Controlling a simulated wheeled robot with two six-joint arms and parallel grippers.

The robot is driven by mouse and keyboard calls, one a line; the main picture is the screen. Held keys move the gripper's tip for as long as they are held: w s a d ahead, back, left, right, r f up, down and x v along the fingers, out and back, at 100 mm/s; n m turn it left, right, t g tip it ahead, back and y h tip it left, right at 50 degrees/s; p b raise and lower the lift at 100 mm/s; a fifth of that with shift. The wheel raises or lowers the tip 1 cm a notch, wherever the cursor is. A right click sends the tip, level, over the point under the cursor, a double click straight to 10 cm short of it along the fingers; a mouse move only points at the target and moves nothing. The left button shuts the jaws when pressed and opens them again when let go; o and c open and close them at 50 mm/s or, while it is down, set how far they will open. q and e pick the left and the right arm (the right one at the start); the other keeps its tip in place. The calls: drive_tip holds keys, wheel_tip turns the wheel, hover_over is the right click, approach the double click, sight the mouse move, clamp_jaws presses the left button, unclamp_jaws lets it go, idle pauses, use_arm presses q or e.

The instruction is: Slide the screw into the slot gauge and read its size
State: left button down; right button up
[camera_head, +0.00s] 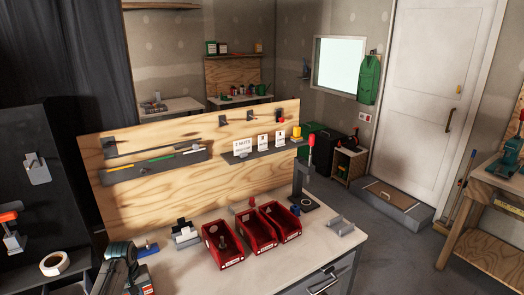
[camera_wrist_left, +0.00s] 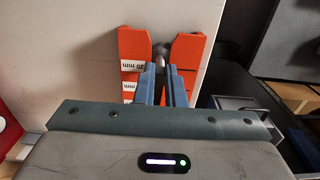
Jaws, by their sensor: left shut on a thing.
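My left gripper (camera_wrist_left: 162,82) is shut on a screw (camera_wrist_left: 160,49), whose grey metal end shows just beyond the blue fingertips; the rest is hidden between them. The orange slot gauge (camera_wrist_left: 132,45) lies on the pale bench top in the left wrist view, with white size labels; one reads 20 mm. The screw's visible end is in the gap between the gauge's two orange sides. I cannot tell whether it touches either side. My right gripper is not in view.
Red bins (camera_head: 222,246) stand in a row on the bench (camera_head: 310,235), with a black stand with a red handle (camera_head: 306,180) behind. A plywood panel (camera_head: 130,190) rises at the back. In the wrist view, the bench edge is just right of the gauge.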

use_arm(q)
drive_tip(key=shift+w+a+b, duration=0.4)
drive_tip(key=shift+w+a, duration=0.1)
drive_tip(key=shift+w, duration=0.25)
drive_tip(key=shift+w+a, duration=0.1)
drive_tip(key=shift+w, duration=0.1)
drive_tip(key=shift+w+a+b, duration=0.4)
drive_tip(key=shift+w+b, duration=0.2)
drive_tip(key=shift+w+a+b, duration=0.35)
drive_tip(key=shift+w+b, duration=0.2)
drive_tip(key=shift+w, duration=0.1)
idle(0.4)
drive_tip(key=shift+w+a, duration=0.15)
drive_tip(key=shift+w, duration=0.05)
